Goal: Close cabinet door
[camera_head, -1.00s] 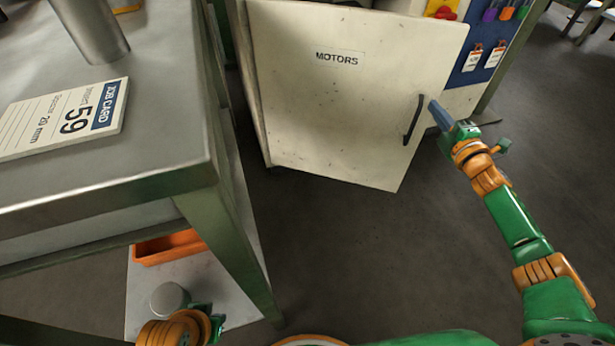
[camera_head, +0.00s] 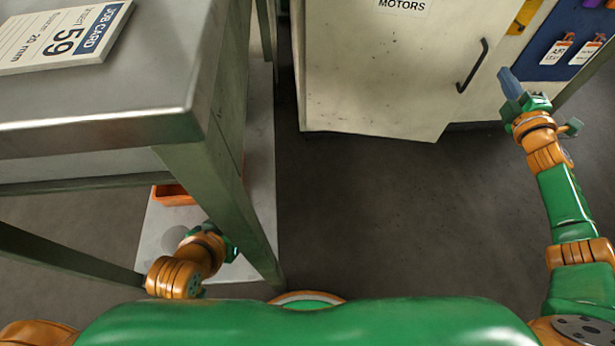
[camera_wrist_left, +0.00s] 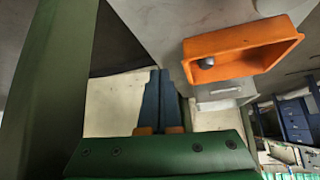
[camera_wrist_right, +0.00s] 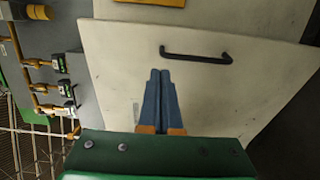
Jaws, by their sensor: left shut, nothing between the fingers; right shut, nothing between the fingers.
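The white cabinet door (camera_head: 375,75), labelled MOTORS, stands at the top centre of the head view. Its lower free corner juts out in front of the cabinet body, so it looks ajar. Its dark bar handle (camera_head: 472,66) is near the right edge. My right gripper (camera_head: 505,74) is shut and empty, just right of the handle and apart from it in the picture. In the right wrist view the fingers (camera_wrist_right: 161,76) point at the pale door (camera_wrist_right: 215,85), below the handle (camera_wrist_right: 196,55). My left gripper (camera_head: 230,238) is low beside the bench; its fingers (camera_wrist_left: 159,78) are shut and empty.
A metal bench (camera_head: 120,100) with a job card (camera_head: 65,38) stands at the left, its leg close to my left arm. An orange bin (camera_wrist_left: 245,48) sits on the low shelf (camera_head: 258,150). A blue tag board (camera_head: 572,38) is at upper right. The floor before the door is clear.

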